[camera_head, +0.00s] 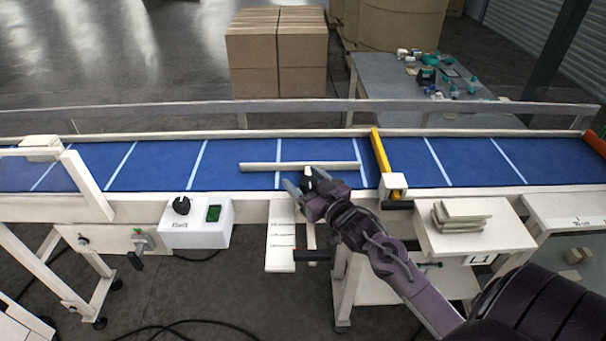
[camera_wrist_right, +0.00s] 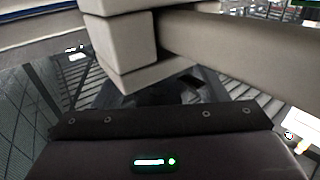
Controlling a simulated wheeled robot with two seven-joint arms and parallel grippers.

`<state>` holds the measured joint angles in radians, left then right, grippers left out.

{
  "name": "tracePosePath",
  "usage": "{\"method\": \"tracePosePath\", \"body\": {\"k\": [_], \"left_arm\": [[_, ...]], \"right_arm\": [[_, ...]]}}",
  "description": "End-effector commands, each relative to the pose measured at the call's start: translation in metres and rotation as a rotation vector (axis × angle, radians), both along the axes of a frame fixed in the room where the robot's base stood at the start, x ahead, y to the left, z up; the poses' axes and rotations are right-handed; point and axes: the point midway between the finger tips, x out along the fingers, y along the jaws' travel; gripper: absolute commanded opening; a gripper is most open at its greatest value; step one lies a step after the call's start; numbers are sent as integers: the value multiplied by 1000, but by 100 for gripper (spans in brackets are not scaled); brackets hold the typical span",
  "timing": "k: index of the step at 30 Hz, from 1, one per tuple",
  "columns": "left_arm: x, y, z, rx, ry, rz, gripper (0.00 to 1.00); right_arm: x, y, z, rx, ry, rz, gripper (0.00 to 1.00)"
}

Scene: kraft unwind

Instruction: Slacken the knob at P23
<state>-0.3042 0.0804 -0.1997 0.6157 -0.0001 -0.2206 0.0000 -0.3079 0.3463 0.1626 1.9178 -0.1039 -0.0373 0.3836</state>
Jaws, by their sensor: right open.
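My right gripper (camera_head: 302,181) is open at the front edge of the blue conveyor, just below a pale bar lying across the belt (camera_head: 305,167). A small dark piece shows between or just behind its fingers; I cannot tell whether they touch it. Below the gripper, a pale scale plate (camera_head: 280,240) has a black handle (camera_head: 313,255) at its lower end. No P23 label is readable, so I cannot tell which knob it marks. In the right wrist view, a beige block (camera_wrist_right: 127,40) and a beige bar (camera_wrist_right: 245,45) fill the space ahead of the gripper; the fingertips are unclear.
A white box with a black dial (camera_head: 181,205) and green display stands left of the scale plate. A yellow bar (camera_head: 381,150) crosses the belt to the right, with a white block at its near end. Stacked pale pieces (camera_head: 460,214) lie on a shelf beside my right arm.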

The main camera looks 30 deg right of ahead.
Motion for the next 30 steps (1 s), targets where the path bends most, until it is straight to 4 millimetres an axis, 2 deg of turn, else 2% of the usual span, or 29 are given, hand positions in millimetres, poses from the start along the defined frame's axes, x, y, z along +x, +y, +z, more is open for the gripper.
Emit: {"method": "tracePosePath", "body": {"k": [4,11,14,21,30], "left_arm": [[7,-1,4,-1,-11,0,36],[9,-1,3,-2,-14,0,36],[9,-1,3,-2,-13,0,36],[8,-1,3,-1,-11,-1,36],[6,-1,3,-2,-9,-1,36]], "right_arm": [[7,0,1,-1,0,0,66],[8,0,0,-1,0,0,66],[8,0,0,-1,0,0,56],[7,0,0,-1,0,0,24],[7,1,0,-3,-1,38,22]]}}
